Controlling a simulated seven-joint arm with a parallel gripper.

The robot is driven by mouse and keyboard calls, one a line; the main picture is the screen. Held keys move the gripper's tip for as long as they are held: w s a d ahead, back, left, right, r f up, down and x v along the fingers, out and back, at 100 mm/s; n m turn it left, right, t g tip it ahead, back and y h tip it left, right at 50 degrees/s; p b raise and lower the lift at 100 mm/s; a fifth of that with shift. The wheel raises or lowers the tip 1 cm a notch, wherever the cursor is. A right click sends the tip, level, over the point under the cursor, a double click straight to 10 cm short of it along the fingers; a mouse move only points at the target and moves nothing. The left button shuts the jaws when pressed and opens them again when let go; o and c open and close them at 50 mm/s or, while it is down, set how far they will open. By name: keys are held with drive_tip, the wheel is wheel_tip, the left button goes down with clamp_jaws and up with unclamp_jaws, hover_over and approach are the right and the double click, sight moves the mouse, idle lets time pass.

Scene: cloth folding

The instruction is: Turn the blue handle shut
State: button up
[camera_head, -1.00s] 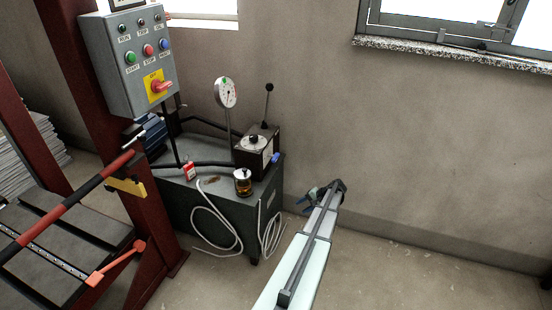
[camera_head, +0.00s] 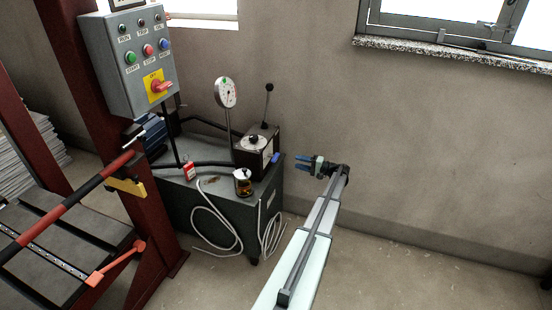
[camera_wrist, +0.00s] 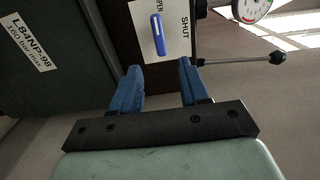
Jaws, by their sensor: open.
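The blue handle (camera_wrist: 157,34) is on a white plate marked OPEN and SHUT (camera_wrist: 174,62), on the side of a dark box. In the head view the blue handle (camera_head: 276,158) is a small blue spot on the right side of the dark valve box (camera_head: 258,147). My gripper (camera_head: 299,164) is to the right of it, with blue fingers pointing left towards it. In the wrist view my gripper (camera_wrist: 160,78) is open and empty, its fingertips short of the handle and apart from it.
A lever with a black knob (camera_wrist: 278,58) sticks out to the right of the plate. A dial gauge (camera_head: 226,93) and a glass jar (camera_head: 243,182) stand on the grey cabinet (camera_head: 224,210). White hoses (camera_head: 270,236) hang at its front. The wall lies behind my arm.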

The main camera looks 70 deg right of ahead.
sight(276, 156)
drive_tip(key=w, duration=1.3)
clamp_jaws()
